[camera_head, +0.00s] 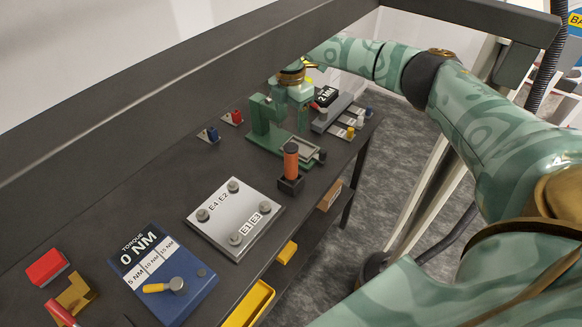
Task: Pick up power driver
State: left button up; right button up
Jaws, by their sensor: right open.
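An orange-handled tool (291,160), which looks like the power driver, stands upright in a small black holder (291,186) near the bench's front edge. A second, red-handled item (60,313) is partly cut off at the lower left, beside a brass-coloured cradle (77,293), so I cannot be sure which is the driver. My right gripper (303,112) is over the far part of the bench by the green stand, beyond the orange tool and apart from it. It is open and looks empty; its fingertips are hard to make out. My left gripper is out of view.
A green stand (263,122) rises beside my right gripper. A grey plate with knobs (213,227) and a blue torque box (190,299) lie nearer. Small switches, a red block (46,266) and yellow bins (248,304) are around. A dark beam crosses above the bench.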

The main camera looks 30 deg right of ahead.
aim_at(290, 146)
notch_tip(290, 146, down, 11)
jog(key=b, duration=0.9)
jog(key=shift+a+f+b, duration=0.1)
jog(key=shift+f+b, duration=0.05)
jog(key=shift+b, duration=0.2)
notch_tip(290, 146, down, 5)
jog(key=b, duration=0.5)
jog(key=shift+s, duration=0.1)
jog(key=shift+r, duration=0.2)
jog(key=c, duration=1.1)
